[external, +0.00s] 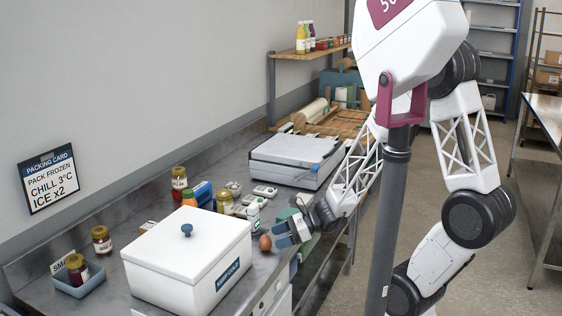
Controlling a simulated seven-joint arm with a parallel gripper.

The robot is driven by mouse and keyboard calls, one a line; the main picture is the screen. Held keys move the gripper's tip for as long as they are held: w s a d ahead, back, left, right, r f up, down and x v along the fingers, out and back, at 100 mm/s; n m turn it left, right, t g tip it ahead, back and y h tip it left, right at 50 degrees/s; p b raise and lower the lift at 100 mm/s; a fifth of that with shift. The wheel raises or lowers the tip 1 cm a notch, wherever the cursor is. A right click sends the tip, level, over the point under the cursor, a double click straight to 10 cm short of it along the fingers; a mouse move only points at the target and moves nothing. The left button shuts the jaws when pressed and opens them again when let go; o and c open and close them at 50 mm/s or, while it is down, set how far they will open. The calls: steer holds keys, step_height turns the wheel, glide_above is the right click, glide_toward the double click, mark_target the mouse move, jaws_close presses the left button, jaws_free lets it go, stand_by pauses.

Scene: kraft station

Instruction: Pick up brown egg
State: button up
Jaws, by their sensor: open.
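The brown egg (265,243) rests on the metal counter, just right of the white lidded box and near the counter's front edge. My gripper (281,236) is beside the egg on its right, with its blue-grey fingers pointing toward it. The gripper is open. The egg shows outside the fingers, and I cannot tell whether any finger touches it.
A white box (172,262) with a blue knob stands close left of the egg. Jars (179,183), a blue tray (78,283) and a grey-white machine (293,160) occupy the counter (125,215).

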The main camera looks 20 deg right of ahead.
mark_target(265, 241)
steer(key=shift+a, duration=0.1)
steer(key=shift+x, duration=2.5)
steer(key=c, duration=0.8)
